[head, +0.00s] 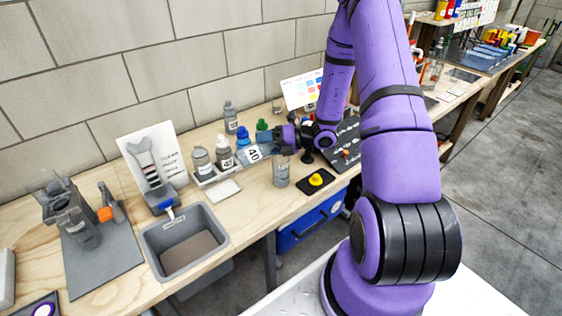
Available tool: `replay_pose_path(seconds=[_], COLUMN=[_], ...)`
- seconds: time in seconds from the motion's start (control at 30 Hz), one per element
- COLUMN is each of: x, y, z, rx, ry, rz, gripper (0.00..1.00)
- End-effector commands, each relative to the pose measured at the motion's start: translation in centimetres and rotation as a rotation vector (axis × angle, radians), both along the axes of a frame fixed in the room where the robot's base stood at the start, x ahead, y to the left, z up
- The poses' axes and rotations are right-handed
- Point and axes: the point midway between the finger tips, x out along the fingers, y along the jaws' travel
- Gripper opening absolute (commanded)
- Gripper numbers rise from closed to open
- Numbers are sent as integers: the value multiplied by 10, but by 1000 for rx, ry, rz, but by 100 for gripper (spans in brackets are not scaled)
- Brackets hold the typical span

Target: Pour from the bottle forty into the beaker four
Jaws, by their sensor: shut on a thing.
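The bottle forty (254,153) carries a white label reading 40. It is tilted well over, up off the bench, left of and above a clear beaker (281,173). My gripper (276,141) is shut on this bottle and comes in from the right. The beaker stands upright on the bench, just below the gripper. I cannot read a number on it, so I cannot tell whether it is beaker four. The bottle's mouth and any liquid stream are too small to make out.
Several bottles stand behind and left, including one labelled 45 (225,157) and one with a blue cap (242,134). A black pad with a yellow knob (316,180) lies right of the beaker. A grey sink (186,243) is at the bench's front left.

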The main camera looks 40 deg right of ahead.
Motion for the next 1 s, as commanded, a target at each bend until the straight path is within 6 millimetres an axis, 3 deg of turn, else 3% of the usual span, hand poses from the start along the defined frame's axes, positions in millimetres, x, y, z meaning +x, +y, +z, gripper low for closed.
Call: replay_pose_path(seconds=[1.0], x=[-1], y=[-3], z=[3], rx=[67], ry=[-18], rz=[0], gripper=[26])
